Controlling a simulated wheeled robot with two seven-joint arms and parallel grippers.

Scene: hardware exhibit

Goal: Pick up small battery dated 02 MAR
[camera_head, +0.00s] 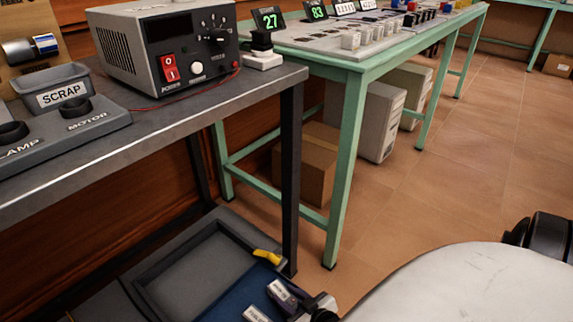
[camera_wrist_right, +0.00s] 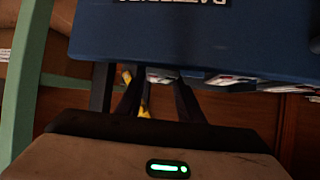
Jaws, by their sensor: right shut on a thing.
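My right gripper (camera_head: 312,303) is low at the bottom edge of the head view, partly cut off. It is shut on a small dark battery with a white label (camera_head: 284,294), over the blue tray (camera_head: 236,298). The label's date is too small to read. A second white-labelled battery (camera_head: 256,314) lies just left of it. In the right wrist view the two dark fingers of the gripper (camera_wrist_right: 158,92) point toward pale labelled pieces (camera_wrist_right: 160,76), with the grip itself in shadow. My left gripper is not in view.
A dark-framed workbench (camera_head: 185,125) carries a power supply (camera_head: 168,45) and a SCRAP bin (camera_head: 55,88). A yellow piece (camera_head: 267,257) lies at the grey tray's edge (camera_head: 215,232). A green-legged table (camera_head: 345,165) stands behind; the tiled floor (camera_head: 440,190) right of it is clear.

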